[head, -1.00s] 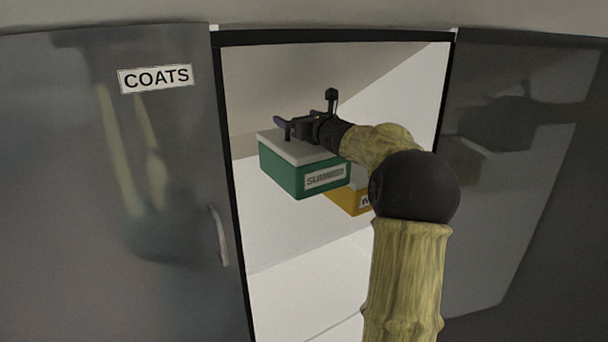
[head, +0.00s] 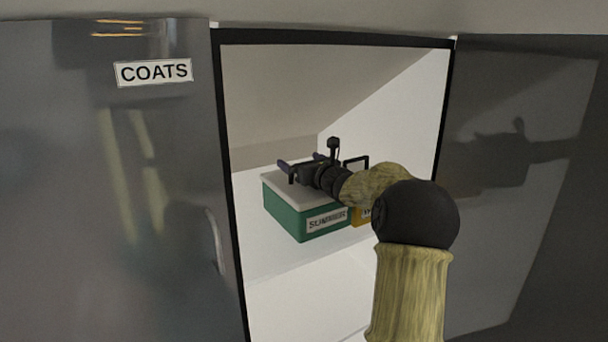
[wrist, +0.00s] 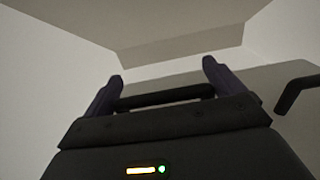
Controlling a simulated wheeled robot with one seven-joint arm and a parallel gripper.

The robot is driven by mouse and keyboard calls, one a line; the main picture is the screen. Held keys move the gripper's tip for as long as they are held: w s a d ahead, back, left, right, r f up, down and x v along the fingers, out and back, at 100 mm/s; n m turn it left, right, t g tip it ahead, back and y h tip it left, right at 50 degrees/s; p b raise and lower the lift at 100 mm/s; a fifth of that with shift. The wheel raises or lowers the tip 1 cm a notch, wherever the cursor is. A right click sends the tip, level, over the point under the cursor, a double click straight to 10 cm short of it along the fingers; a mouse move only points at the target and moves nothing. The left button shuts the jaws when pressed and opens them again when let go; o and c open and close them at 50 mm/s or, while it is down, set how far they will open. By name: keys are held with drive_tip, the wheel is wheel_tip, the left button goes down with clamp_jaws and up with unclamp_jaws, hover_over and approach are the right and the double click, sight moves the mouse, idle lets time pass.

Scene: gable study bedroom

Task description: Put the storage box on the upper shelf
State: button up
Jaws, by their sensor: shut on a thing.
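The storage box is green with a pale lid and a "SUMMER" label (head: 290,218). In the head view it is inside the open closet, level or nearly so, at the upper shelf (head: 275,257). I cannot tell whether its underside touches the shelf. My gripper (head: 300,160) is above the lid, shut on the box's dark handle. In the wrist view the handle (wrist: 165,97) lies between the two fingers, over the grey lid. My wrist hides part of the lid's right side.
A yellow box (head: 362,217) stands close on the right, mostly hidden by the green box and my arm. Its dark handle (head: 357,161) sticks up. The closet's dark frame (head: 232,200) and grey doors, one marked "COATS" (head: 154,72), flank the opening. A slanted ceiling is above.

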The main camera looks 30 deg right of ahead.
sight(305, 191)
wheel_tip(305, 191, down, 2)
drive_tip(key=shift+f, duration=0.1)
drive_tip(key=shift+a, duration=0.1)
drive_tip(key=o, duration=1.7)
drive_tip(key=shift+s+d+p, duration=0.15)
drive_tip(key=shift+s, duration=2.85)
drive_tip(key=shift+s+d+p, duration=0.1)
drive_tip(key=shift+s+p, duration=0.05)
drive_tip(key=shift+s, duration=2.85)
